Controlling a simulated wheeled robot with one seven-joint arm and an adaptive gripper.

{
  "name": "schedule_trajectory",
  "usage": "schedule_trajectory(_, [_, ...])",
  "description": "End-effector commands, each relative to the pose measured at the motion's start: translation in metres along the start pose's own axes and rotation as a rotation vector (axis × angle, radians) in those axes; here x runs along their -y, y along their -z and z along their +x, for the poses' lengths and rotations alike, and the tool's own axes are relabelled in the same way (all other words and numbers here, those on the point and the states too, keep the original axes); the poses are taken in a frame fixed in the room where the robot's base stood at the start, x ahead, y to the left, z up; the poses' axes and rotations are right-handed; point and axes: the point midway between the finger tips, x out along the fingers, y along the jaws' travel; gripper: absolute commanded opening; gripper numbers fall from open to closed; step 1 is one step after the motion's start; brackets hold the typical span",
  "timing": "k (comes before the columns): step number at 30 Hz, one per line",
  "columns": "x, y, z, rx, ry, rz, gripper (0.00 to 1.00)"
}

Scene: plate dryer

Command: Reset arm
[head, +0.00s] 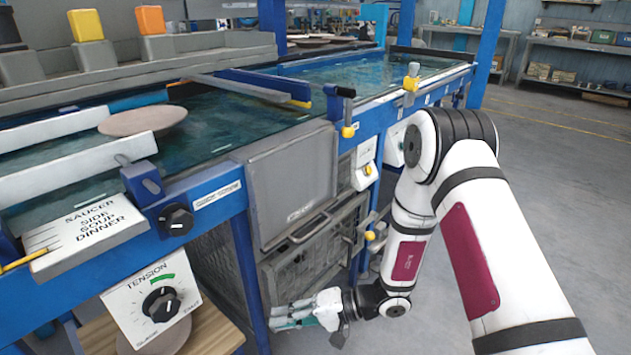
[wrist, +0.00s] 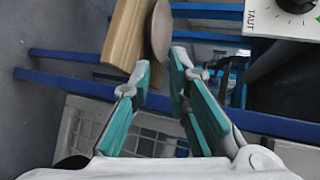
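My gripper (head: 280,318) is low in front of the blue machine frame in the head view, below the grey front panel. In the wrist view its teal-padded fingers (wrist: 161,70) stand apart with nothing between them. A round plate (head: 160,340) lies on a wooden shelf (head: 212,328) under the tension dial, left of my gripper and apart from it. In the wrist view the plate (wrist: 160,30) and shelf (wrist: 126,32) show beyond the fingertips, the plate seen edge-on. My arm comes in from the right.
Another plate (head: 145,121) lies on the machine's blue-green top among white guide bars (head: 80,162). The tension dial box (head: 158,302) and blue frame legs (head: 250,275) stand near my gripper. Grey floor (head: 560,190) at the right is open.

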Motion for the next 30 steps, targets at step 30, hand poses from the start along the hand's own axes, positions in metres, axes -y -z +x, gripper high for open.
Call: schedule_trajectory(30, [0.215,-0.169,-0.183,0.370,-0.488,-0.102,0.16])
